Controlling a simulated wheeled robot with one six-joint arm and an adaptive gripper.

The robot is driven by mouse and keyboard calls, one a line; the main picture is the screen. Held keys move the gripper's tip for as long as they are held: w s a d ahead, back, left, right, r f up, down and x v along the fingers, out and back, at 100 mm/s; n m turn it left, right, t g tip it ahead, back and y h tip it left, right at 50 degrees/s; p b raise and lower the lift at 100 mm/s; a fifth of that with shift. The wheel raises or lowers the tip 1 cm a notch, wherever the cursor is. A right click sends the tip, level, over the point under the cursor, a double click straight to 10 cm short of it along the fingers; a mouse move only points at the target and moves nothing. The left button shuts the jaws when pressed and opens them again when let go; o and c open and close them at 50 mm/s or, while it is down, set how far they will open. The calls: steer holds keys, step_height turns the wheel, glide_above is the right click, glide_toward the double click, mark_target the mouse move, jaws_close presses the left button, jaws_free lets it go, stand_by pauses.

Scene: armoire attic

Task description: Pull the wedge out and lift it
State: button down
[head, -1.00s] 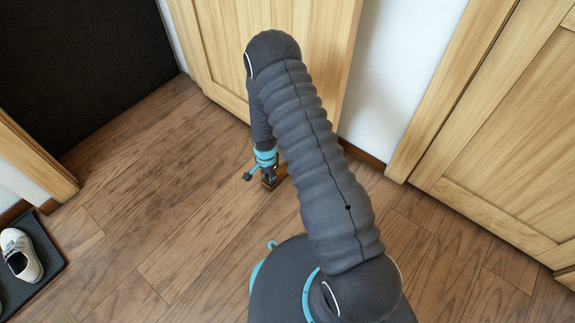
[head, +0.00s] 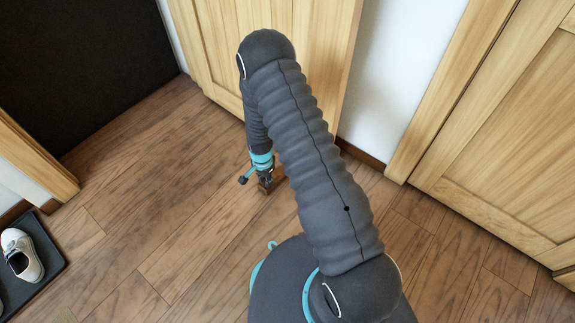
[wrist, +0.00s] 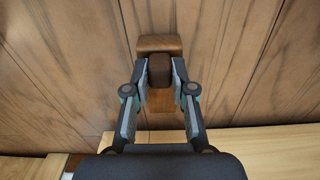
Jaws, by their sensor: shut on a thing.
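The wedge (wrist: 159,44) is a brown wooden piece with a darker raised block (wrist: 160,68) on it, seen in the wrist view at top centre. My gripper (wrist: 161,76) is shut on that raised block, one finger on each side. In the head view the gripper (head: 265,181) is low over the floor, beside the door's lower edge, with a bit of the brown wedge (head: 277,174) showing. My arm hides part of it. I cannot tell whether the wedge touches the floor.
A light wooden door (head: 225,45) stands just behind the gripper; a pale wooden strip (wrist: 265,140) shows low in the wrist view. A white shoe (head: 22,254) sits on a dark tray (head: 50,250) at left. The plank floor (head: 150,215) between is clear.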

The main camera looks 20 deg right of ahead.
steer(key=shift+r+p, duration=2.25)
steer(key=shift+r, duration=2.4)
